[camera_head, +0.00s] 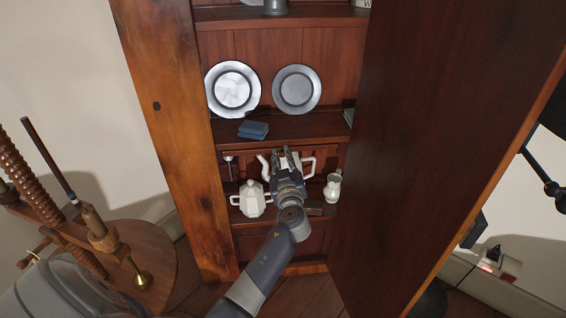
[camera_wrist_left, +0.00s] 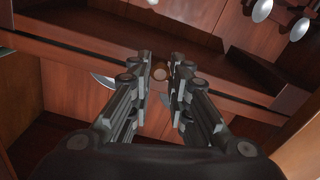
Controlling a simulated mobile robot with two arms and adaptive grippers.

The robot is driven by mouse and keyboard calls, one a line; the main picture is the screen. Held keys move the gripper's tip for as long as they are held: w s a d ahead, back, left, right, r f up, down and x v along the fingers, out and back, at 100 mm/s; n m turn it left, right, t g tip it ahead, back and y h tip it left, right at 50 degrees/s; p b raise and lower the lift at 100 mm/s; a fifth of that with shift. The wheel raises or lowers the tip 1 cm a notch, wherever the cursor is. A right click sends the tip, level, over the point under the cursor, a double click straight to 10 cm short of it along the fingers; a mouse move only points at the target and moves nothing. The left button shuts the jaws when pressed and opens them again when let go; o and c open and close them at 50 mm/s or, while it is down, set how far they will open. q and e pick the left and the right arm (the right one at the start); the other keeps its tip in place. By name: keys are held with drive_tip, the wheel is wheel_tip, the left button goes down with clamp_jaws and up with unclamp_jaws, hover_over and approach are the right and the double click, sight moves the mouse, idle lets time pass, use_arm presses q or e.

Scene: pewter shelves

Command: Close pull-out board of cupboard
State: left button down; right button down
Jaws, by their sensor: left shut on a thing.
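The wooden cupboard (camera_head: 180,130) stands open in the head view, with its dark door (camera_head: 440,130) swung out on the right. My left gripper (camera_head: 285,158) reaches inside, in front of a white teapot (camera_head: 306,166). In the left wrist view, the fingers of my left gripper (camera_wrist_left: 160,80) are close together around a small round tan knob (camera_wrist_left: 160,73). The knob is in front of a reddish wooden strip (camera_wrist_left: 75,55), apparently the pull-out board's edge. I cannot tell how far the board sticks out. My right gripper is not in view.
Two metal plates (camera_head: 232,90) (camera_head: 297,90) and a blue book (camera_head: 253,130) are on the shelf above. A white lidded pot (camera_head: 252,199) and a small jug (camera_head: 333,187) stand beside my left gripper. A wooden press (camera_head: 85,235) is at the left.

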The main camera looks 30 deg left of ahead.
use_arm(q)
drive_tip(key=shift+a+r, duration=0.15)
drive_tip(key=shift+r, duration=0.05)
drive_tip(key=c, duration=1.6)
unclamp_jaws()
drive_tip(key=shift+w, duration=0.1)
drive_tip(key=shift+o, duration=0.6)
drive_tip(key=shift+w+f, duration=0.1)
drive_tip(key=shift+f, duration=0.1)
drive_tip(key=v, duration=1.2)
